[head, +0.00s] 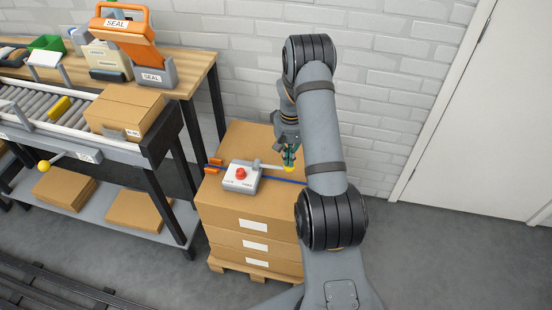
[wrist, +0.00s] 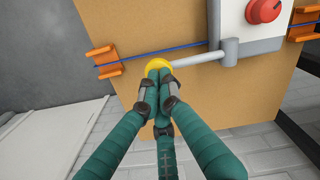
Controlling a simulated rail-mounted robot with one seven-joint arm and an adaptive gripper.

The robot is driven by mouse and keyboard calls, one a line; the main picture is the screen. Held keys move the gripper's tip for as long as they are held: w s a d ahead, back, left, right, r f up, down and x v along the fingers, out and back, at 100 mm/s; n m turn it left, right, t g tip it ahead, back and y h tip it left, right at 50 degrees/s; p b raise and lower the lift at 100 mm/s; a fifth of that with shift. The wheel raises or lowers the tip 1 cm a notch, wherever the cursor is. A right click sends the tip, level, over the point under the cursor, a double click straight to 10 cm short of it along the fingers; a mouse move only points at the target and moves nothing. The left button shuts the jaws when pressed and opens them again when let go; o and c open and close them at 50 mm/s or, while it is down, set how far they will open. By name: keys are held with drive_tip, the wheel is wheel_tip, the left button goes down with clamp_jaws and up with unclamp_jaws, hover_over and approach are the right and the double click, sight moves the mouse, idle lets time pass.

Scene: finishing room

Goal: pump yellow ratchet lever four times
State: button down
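The ratchet lever is a grey bar with a yellow knob (wrist: 158,63) at its end. It sticks out sideways from a light grey box (head: 241,178) with a red button, on top of the stacked cartons. My gripper (head: 289,161) is at the knob end. In the wrist view its green fingers (wrist: 159,74) are together, tips in front of the knob and covering its middle. Yellow shows around the tips, with nothing visible between the fingers. The tips look very close to the knob or touching it; I cannot tell which.
A blue strap with orange corner pieces (head: 213,165) runs over the top carton (head: 248,217). At left, a conveyor carries a carton (head: 125,110), and another yellow knob (head: 43,166) sticks out from its side. A wooden bench holds an orange sealer (head: 127,36). White brick wall stands behind.

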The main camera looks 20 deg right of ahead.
drive_tip(key=shift+f, duration=0.2)
drive_tip(key=shift+s+d+f+b, duration=0.1)
drive_tip(key=shift+d+f+b, duration=0.1)
drive_tip(key=shift+b, duration=0.15)
drive_tip(key=shift+r, duration=0.1)
drive_tip(key=shift+w+a+r+p, duration=0.2)
drive_tip(key=shift+a+r+p, duration=0.1)
drive_tip(key=shift+r+p, duration=0.65)
drive_tip(key=shift+w+a+r+p, duration=0.25)
drive_tip(key=shift+r+p, duration=0.45)
drive_tip(key=shift+r, duration=0.55)
drive_tip(key=shift+w+a+r+p, duration=0.2)
drive_tip(key=shift+a+r+p, duration=0.1)
drive_tip(key=shift+r+p, duration=0.65)
drive_tip(key=shift+r, duration=0.15)
wheel_tip(320, 180, up, 5)
drive_tip(key=p, duration=0.3)
